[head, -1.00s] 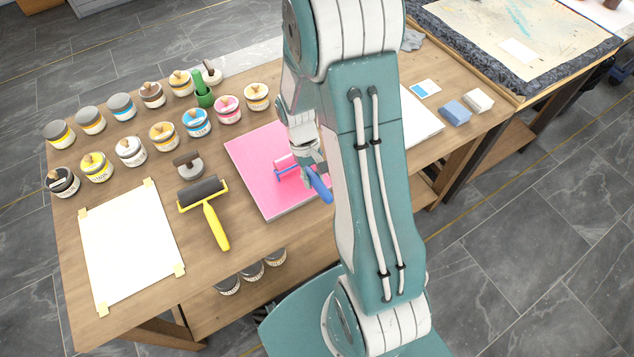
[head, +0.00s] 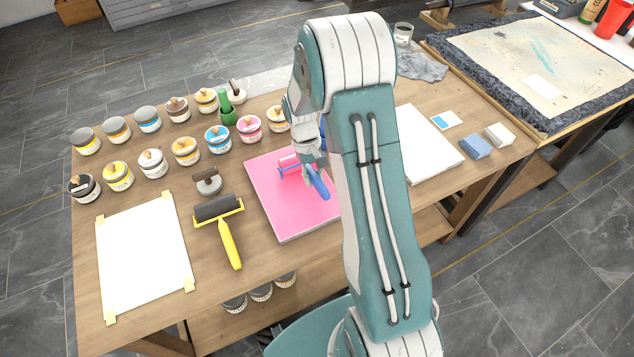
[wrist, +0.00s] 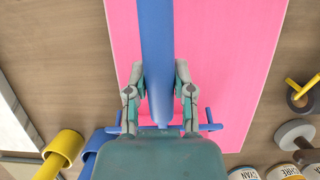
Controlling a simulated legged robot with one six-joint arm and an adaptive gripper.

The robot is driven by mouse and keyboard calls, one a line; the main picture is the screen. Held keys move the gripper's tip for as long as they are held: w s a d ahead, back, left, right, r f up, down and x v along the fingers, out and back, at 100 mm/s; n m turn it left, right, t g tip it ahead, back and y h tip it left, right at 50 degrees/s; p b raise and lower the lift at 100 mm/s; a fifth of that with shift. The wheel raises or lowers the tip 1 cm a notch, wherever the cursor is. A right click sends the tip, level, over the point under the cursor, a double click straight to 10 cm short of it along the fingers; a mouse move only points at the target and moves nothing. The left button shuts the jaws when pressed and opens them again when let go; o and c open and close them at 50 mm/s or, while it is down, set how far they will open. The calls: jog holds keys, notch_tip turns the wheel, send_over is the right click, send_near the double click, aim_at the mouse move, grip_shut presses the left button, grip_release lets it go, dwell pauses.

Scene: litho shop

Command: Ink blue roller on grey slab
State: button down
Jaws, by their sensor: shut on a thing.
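The slab (head: 275,208) lies on the bench with a pink ink-covered top and a pale grey edge. The blue roller (head: 290,166) has a blue frame and handle (head: 319,186), and its cylinder looks pink. It is over the slab's far part and seems to touch the ink, though contact is hard to confirm. My gripper (head: 311,166) is shut on the handle. In the wrist view my gripper (wrist: 158,92) has a finger on each side of the blue handle (wrist: 156,45), above the pink slab (wrist: 225,60). My gripper hides most of the cylinder there.
A yellow roller (head: 228,238) lies left of the slab, beside a white taped sheet (head: 143,255). Several ink cans (head: 185,150) stand in rows behind. A grey-headed tool (head: 207,183) is near. A white sheet stack (head: 430,145) and two blocks (head: 475,146) are at right.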

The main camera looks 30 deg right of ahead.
jog(key=shift+w, duration=3.2)
jog(key=shift+r, duration=1.5)
